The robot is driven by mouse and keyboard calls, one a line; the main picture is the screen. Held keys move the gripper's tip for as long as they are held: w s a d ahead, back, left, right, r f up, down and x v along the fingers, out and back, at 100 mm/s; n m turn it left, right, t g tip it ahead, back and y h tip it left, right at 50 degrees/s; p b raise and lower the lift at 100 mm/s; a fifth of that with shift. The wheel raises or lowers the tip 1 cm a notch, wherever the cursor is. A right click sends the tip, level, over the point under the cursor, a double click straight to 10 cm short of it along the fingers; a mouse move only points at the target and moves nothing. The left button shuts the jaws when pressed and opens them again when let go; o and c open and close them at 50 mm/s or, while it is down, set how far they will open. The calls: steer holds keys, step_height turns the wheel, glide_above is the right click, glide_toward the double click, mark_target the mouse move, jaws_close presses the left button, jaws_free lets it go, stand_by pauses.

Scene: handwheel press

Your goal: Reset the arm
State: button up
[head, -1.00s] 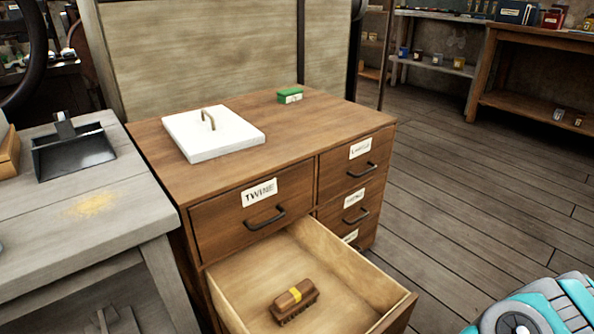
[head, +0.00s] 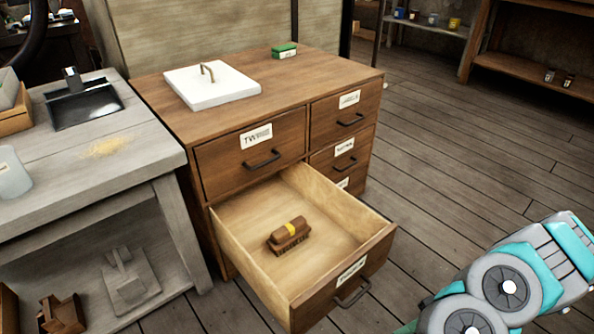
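My arm (head: 510,285) shows at the lower right, teal and grey, over the floor and to the right of the open drawer. My gripper is outside the picture, so its fingers cannot be seen. The wooden cabinet (head: 240,165) stands in the middle with its lower left drawer (head: 320,292) pulled out. A brown brush with a yellow band (head: 288,236) lies inside that drawer. The arm is apart from the drawer in the picture.
A white slab with a handle (head: 212,88) and a green box (head: 284,50) sit on the cabinet. A grey bench (head: 60,190) at left holds a black dustpan (head: 82,104) and yellow dust (head: 107,147). The plank floor (head: 455,165) at right is clear.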

steer(key=w+a+r+g+h+p, duration=0.15)
steer(key=a+r+h, duration=0.25)
steer(key=r, duration=0.4)
steer(key=a+r+g+h+p, duration=0.1)
steer(key=a+r+h+p, duration=0.1)
steer(key=a+r+h, duration=0.45)
steer(key=s+r+m+t+h+p, duration=0.5)
steer(key=s+r, duration=0.3)
steer(key=r, duration=0.5)
steer(key=shift+s+a+r+t+h, duration=0.3)
steer(key=shift+s+r+t+h, duration=0.1)
steer(key=shift+t+h, duration=0.3)
